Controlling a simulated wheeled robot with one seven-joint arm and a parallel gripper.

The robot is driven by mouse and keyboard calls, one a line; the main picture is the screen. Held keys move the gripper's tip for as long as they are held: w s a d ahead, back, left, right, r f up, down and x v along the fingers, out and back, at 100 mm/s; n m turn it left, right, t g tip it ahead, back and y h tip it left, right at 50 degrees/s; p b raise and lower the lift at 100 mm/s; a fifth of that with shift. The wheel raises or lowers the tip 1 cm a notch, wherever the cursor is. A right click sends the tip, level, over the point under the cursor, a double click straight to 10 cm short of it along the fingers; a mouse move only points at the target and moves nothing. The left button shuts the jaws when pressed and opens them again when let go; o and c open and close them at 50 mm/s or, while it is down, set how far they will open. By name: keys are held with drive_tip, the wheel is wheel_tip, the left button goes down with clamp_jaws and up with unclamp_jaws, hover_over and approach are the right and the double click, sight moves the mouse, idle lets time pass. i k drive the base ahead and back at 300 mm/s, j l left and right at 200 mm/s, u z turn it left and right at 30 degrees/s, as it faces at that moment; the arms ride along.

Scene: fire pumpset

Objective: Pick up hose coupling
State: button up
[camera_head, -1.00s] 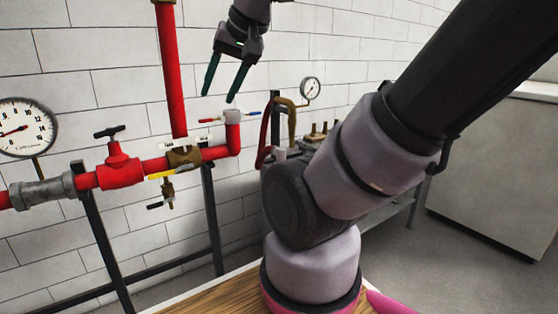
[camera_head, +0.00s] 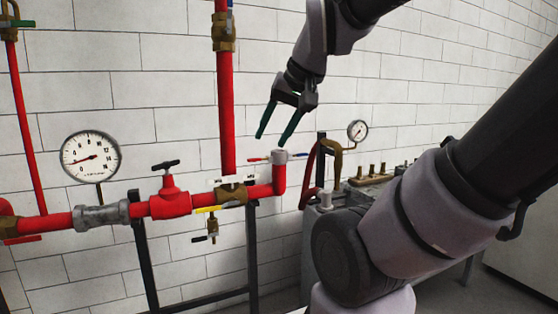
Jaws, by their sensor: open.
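My gripper (camera_head: 271,139) is open, with its two dark green fingers pointing down and nothing between them. Its tips appear just above a short upright red pipe end with a grey top (camera_head: 280,157); I cannot tell whether they are in front of it. No part is clearly recognisable as the hose coupling. Several small brass fittings (camera_head: 371,171) stand on a bench to the right, and one of them may be it. My arm hides part of that bench.
A red pipe run (camera_head: 58,222) with a valve (camera_head: 170,199), a large gauge (camera_head: 90,156) and levers crosses the left on a dark frame (camera_head: 146,262). A vertical red pipe (camera_head: 226,110) rises left of my gripper. A small gauge (camera_head: 357,130) and curved hoses (camera_head: 311,172) stand right.

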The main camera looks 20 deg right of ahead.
sight(326, 194)
drive_tip(key=i+z, duration=0.35)
drive_tip(key=i+j+z, duration=0.1)
drive_tip(key=i+z, duration=0.2)
drive_tip(key=i, duration=0.25)
